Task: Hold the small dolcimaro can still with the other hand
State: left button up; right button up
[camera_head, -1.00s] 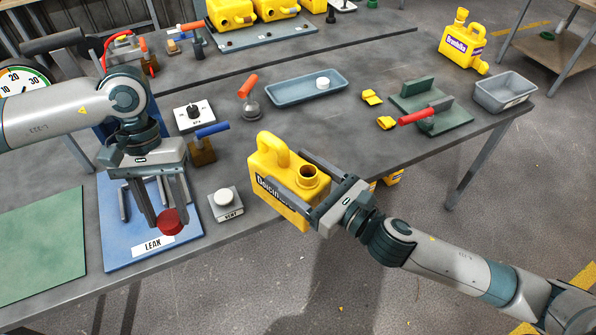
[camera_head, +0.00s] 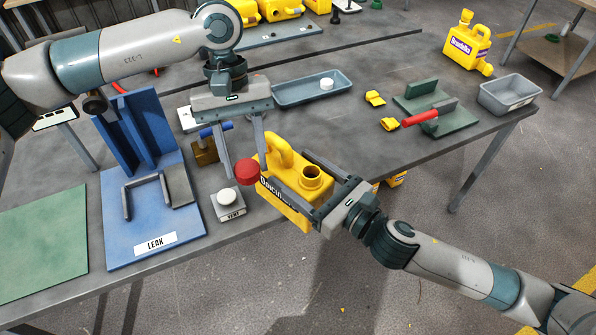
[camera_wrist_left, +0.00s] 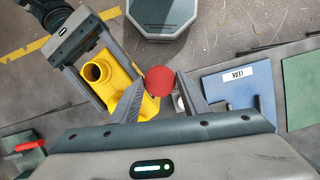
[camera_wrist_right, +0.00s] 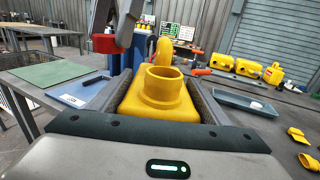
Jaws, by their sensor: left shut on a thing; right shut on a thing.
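The small yellow dolcimaro can (camera_head: 297,210) stands upright at the table's front edge, its round neck (camera_head: 312,177) open on top and its handle at the back left. My right gripper (camera_head: 305,180) is shut on the can, one finger on each side; the right wrist view shows the can (camera_wrist_right: 160,100) between the fingers. My left gripper (camera_head: 248,160) is shut on a red cap (camera_head: 247,172), held above the table just left of the can. The cap also shows between the fingertips in the left wrist view (camera_wrist_left: 160,80).
A white-knobbed VENT box (camera_head: 229,203) stands left of the can. A blue LEAK stand (camera_head: 155,244) lies further left, beside a green mat (camera_head: 42,230). A blue-handled clamp (camera_head: 204,150) is behind.

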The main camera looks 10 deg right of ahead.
pick_arm(q)
notch_tip(320, 180, up, 6)
jog(key=n, duration=0.1)
send_over(312, 173)
jog(key=shift+w+a+f, duration=0.1)
jog(key=shift+w+f, duration=0.1)
jog(key=shift+w, duration=0.25)
jog(key=shift+f, duration=0.15)
jog(key=shift+f, duration=1.9)
jog(key=shift+h, duration=0.3)
jog(key=shift+f, duration=0.8)
jog(key=shift+f, duration=0.6)
